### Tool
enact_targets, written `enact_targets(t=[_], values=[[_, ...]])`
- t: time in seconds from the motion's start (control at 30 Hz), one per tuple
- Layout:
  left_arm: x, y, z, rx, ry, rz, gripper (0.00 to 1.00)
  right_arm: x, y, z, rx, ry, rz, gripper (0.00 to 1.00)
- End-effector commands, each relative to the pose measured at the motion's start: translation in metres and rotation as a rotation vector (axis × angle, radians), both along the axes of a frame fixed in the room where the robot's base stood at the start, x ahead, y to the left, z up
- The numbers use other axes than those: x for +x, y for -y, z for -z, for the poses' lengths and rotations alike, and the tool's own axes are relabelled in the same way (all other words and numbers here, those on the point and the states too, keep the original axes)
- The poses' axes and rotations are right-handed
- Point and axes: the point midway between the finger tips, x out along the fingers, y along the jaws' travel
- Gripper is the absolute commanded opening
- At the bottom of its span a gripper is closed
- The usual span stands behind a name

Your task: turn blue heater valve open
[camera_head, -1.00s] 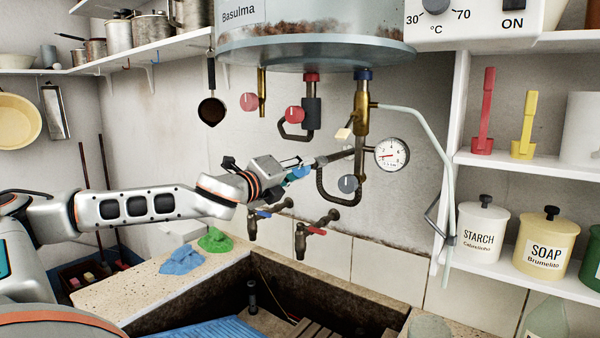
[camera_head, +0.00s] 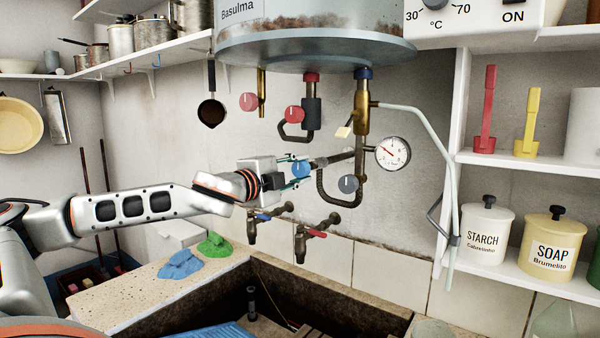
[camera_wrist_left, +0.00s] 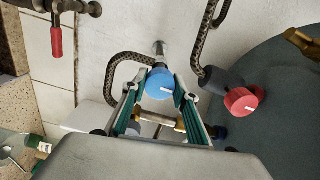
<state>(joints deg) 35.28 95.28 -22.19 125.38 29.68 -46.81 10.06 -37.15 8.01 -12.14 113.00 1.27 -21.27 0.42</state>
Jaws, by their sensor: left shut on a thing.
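The blue heater valve knob (camera_head: 300,168) sits on the dark horizontal pipe below the boiler. A white mark shows on its face. My left gripper (camera_head: 298,170) is at the knob, its fingers on either side of it. In the left wrist view, the round blue knob (camera_wrist_left: 160,83) shows between the two green-padded fingertips of my left gripper (camera_wrist_left: 159,80), which is shut on it. Its white mark there lies nearly level. My right gripper is in no view.
The boiler (camera_head: 310,40) hangs above. Red knobs (camera_head: 294,114) (camera_head: 249,101), a grey knob (camera_head: 348,184) and a pressure gauge (camera_head: 393,153) are close by. Two taps (camera_head: 300,245) (camera_head: 252,230) jut out below, over the stone trough (camera_head: 200,312).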

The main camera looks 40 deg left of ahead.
Motion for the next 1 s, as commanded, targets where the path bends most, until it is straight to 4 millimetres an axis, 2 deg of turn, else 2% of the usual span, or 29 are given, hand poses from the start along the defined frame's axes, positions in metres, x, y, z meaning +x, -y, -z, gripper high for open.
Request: enact_targets(t=[0.6, 0.63, 0.7, 1.0], values=[[0.0000, -0.0010, -0.0003, -0.041, 0.004, -0.002, 0.07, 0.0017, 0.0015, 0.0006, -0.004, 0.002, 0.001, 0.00], [0.0000, -0.0009, -0.0003, -0.041, 0.004, -0.002, 0.33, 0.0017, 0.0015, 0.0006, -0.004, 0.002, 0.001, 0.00], [0.0000, -0.0009, -0.0003, -0.041, 0.004, -0.002, 0.45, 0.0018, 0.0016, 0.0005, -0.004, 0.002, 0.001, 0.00], [-0.0001, -0.0002, -0.0001, -0.040, 0.004, -0.001, 0.45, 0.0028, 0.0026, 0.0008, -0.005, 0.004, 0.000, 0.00]])
